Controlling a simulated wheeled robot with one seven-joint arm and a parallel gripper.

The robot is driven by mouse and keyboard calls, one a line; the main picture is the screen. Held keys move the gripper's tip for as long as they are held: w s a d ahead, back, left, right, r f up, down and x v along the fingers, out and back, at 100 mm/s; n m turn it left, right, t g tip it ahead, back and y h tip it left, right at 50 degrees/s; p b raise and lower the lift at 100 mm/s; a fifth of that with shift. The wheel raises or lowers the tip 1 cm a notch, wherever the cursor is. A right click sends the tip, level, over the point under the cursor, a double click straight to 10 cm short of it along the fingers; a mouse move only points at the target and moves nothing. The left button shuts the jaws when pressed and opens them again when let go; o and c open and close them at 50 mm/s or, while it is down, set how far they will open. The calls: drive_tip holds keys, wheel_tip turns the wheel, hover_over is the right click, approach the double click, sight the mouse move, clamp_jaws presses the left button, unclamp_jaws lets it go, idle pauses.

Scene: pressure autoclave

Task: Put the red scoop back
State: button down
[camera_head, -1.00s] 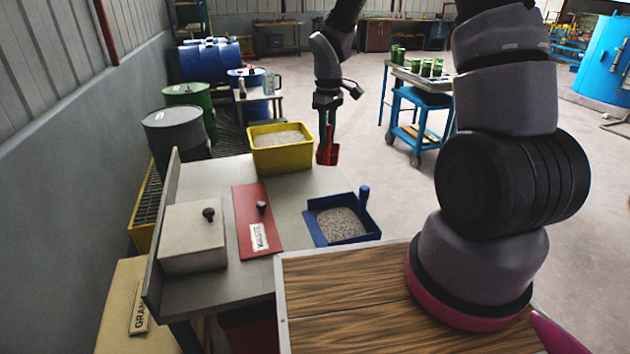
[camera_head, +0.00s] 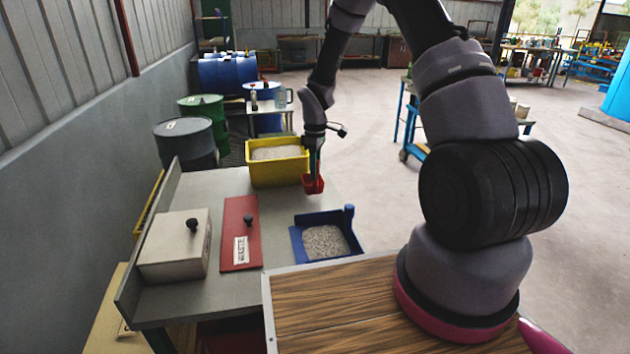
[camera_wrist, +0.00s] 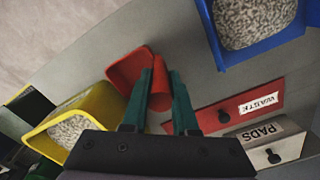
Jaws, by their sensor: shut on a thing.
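The red scoop (camera_head: 313,184) hangs below my gripper (camera_head: 316,160), near the right front corner of the yellow bin (camera_head: 262,175). In the wrist view the scoop (camera_wrist: 132,72) shows beside the green fingers of my gripper (camera_wrist: 164,88), which are shut on it. The yellow bin also shows in the wrist view (camera_wrist: 95,107), left of the scoop, with pale granules inside. I cannot tell whether the scoop touches the table.
A blue tray (camera_head: 303,240) of granules sits at the table's right edge. A red WASTE lid (camera_head: 228,250) and a pale box (camera_head: 165,262) with a black knob are left of it. Bare grey table (camera_head: 275,215) lies between the bin and the blue tray.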

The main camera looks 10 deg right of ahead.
drive_tip(key=shift+f, duration=1.65)
drive_tip(key=shift+f, duration=0.15)
drive_tip(key=c, duration=0.7)
unclamp_jaws()
